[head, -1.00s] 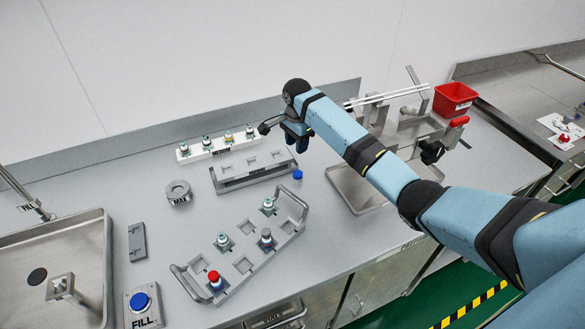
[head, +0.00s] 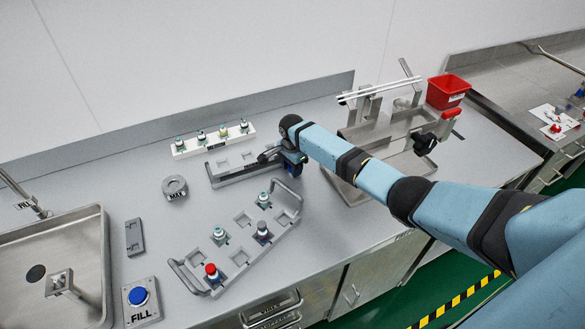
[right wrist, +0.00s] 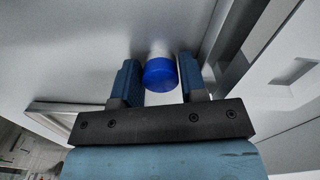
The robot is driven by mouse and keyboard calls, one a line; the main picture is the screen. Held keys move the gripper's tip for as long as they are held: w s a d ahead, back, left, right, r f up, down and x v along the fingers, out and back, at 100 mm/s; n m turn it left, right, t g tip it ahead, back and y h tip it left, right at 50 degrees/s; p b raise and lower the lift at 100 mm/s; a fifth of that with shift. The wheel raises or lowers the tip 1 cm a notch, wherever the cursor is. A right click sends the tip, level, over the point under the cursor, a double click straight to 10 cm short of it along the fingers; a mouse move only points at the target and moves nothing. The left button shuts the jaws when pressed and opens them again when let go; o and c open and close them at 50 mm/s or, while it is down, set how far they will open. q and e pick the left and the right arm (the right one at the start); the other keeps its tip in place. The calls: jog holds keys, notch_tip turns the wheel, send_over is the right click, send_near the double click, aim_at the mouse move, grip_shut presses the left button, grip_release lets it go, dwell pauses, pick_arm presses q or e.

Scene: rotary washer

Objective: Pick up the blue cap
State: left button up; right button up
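In the head view my right gripper (head: 292,164) points down at the worktop, at the right end of the grey rack, and hides the cap. My left gripper is not in view.
A grey rack (head: 214,172) stands left of my gripper. A handled tray (head: 237,257) with several capped vials is in front. A white strip (head: 190,148) of vials stands behind. A steel basin (head: 345,188) and red bin (head: 447,91) are to the right.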

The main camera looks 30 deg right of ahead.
jog(key=c, duration=0.5)
jog(key=shift+r, duration=0.2)
